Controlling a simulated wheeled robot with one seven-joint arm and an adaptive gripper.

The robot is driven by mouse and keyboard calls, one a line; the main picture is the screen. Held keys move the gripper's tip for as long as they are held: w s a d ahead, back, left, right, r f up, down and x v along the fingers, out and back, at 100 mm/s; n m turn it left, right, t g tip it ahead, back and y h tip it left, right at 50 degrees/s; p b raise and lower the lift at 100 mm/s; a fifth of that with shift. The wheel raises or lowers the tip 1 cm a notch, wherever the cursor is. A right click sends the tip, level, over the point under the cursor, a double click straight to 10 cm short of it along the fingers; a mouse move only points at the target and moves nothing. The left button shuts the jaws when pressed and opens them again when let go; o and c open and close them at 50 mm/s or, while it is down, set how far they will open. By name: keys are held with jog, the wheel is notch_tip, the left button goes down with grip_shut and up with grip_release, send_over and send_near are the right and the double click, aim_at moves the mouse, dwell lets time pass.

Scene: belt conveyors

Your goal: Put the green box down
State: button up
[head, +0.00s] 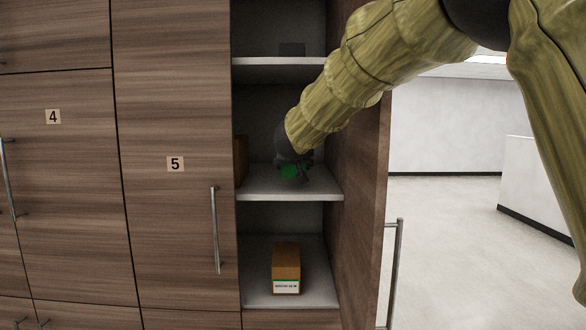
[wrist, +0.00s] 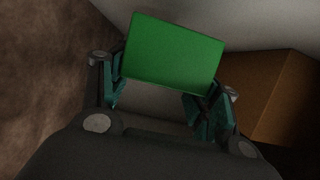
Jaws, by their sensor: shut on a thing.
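The green box (wrist: 174,54) sits between the fingers of my gripper (wrist: 168,88) in the wrist view, tilted a little in the picture. My gripper is shut on it. In the head view the green box (head: 290,172) shows only as a small patch, mostly hidden by my gripper (head: 294,166). My gripper is inside an open cabinet, just over the middle shelf (head: 318,187). I cannot tell whether the box touches the shelf.
A brown box (wrist: 284,100) stands to the right in the wrist view; at the shelf's left in the head view is a brown box (head: 240,158). Another brown box (head: 286,262) stands on the lower shelf. The open door (head: 368,190) is on the right.

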jog(key=w, duration=0.2)
jog(key=shift+w+a+f+p, duration=0.1)
jog(key=shift+w+a+p, duration=0.05)
jog(key=shift+w+p, duration=0.15)
notch_tip(320, 180, down, 3)
jog(key=shift+s+r+b, duration=0.1)
jog(key=shift+r+b, duration=0.1)
jog(key=shift+b, duration=0.5)
jog(key=shift+f, duration=0.55)
jog(key=shift+r, duration=0.1)
jog(key=o, duration=1.3)
jog(key=shift+f, duration=0.2)
jog(key=shift+r, duration=0.15)
